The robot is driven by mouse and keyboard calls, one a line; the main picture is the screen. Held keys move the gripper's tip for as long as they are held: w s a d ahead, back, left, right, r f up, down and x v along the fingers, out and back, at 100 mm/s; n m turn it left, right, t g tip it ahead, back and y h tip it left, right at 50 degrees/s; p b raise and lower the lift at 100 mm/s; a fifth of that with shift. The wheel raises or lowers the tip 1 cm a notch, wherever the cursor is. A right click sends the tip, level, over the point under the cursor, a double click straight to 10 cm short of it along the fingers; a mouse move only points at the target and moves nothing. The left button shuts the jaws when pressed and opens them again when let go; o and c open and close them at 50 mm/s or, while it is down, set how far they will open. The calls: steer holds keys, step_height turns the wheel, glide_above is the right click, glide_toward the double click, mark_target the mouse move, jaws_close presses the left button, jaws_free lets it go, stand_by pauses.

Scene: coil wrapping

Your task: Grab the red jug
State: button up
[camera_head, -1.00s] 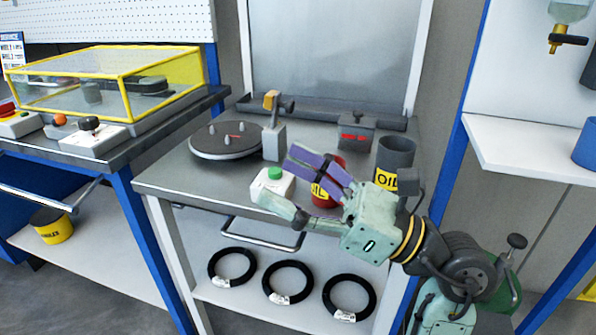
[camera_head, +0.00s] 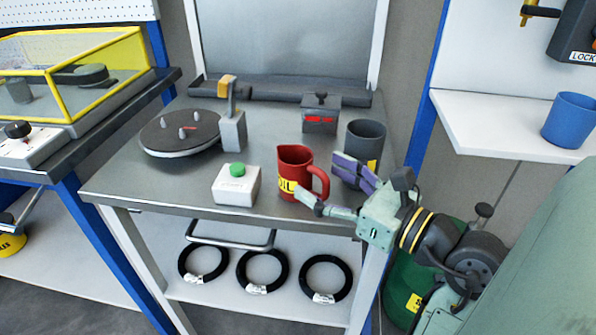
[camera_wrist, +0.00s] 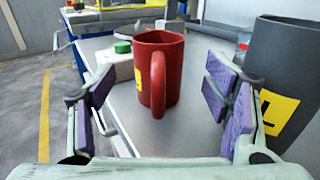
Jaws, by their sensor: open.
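The red jug (camera_head: 292,172) stands upright on the grey metal table, with a yellow OIL label and its handle turned to the right, toward my gripper. In the wrist view the red jug (camera_wrist: 160,68) is ahead between the fingers, handle facing the camera. My gripper (camera_head: 330,188) is open with purple finger pads, just right of the jug. In the wrist view my gripper (camera_wrist: 160,105) shows its fingers spread on both sides, with a gap to the jug. Nothing is held.
A dark grey jug (camera_head: 366,138) stands close behind my gripper, and looms at the right in the wrist view (camera_wrist: 290,70). A white box with a green button (camera_head: 236,186) is left of the red jug. A round turntable (camera_head: 180,134) and a small grey box (camera_head: 321,115) are farther back.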

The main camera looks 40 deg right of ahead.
mark_target(309, 171)
steer(key=w, duration=0.1)
steer(key=w+p, duration=0.1)
steer(key=w, duration=0.1)
steer(key=w+a+p, duration=0.1)
steer(key=w, duration=0.1)
steer(key=shift+r, duration=0.2)
steer(key=shift+w+f, duration=0.15)
steer(key=shift+w, duration=0.25)
steer(key=c, duration=1.3)
steer(key=shift+o, duration=0.2)
